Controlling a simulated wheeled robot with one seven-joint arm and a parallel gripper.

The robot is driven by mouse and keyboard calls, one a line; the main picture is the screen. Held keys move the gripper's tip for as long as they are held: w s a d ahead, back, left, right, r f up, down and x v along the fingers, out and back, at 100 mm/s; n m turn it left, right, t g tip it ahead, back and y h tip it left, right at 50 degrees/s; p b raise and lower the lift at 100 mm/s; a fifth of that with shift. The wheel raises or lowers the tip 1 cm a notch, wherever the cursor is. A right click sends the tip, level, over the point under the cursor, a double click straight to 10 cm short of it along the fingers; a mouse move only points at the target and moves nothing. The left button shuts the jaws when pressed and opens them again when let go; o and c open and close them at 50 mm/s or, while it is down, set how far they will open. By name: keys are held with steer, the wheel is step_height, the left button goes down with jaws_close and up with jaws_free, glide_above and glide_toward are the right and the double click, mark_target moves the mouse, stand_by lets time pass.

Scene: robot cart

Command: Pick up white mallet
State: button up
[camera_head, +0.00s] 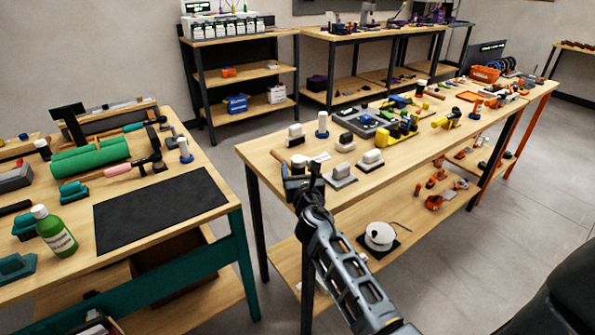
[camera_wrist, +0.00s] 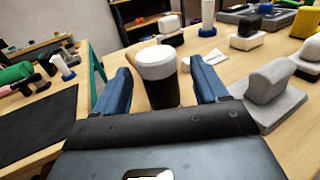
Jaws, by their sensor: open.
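The white mallet (camera_wrist: 156,64) stands out in the wrist view as a white round face on a dark cylindrical head. A bit of tan handle shows behind its left side. In the head view the mallet (camera_head: 298,160) is near the front left corner of the right-hand wooden bench (camera_head: 262,152), partly hidden by my gripper (camera_head: 303,174). My gripper is open; in the wrist view its blue fingers (camera_wrist: 160,75) stand to the left and right of the mallet head. I see no finger contact, and the lower head is hidden behind the gripper body.
A grey block with a raised grip (camera_wrist: 268,92) lies close right of the right finger.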

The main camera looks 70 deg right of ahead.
steer(key=shift+x, duration=0.95)
jaws_close()
steer(key=shift+r, duration=0.1)
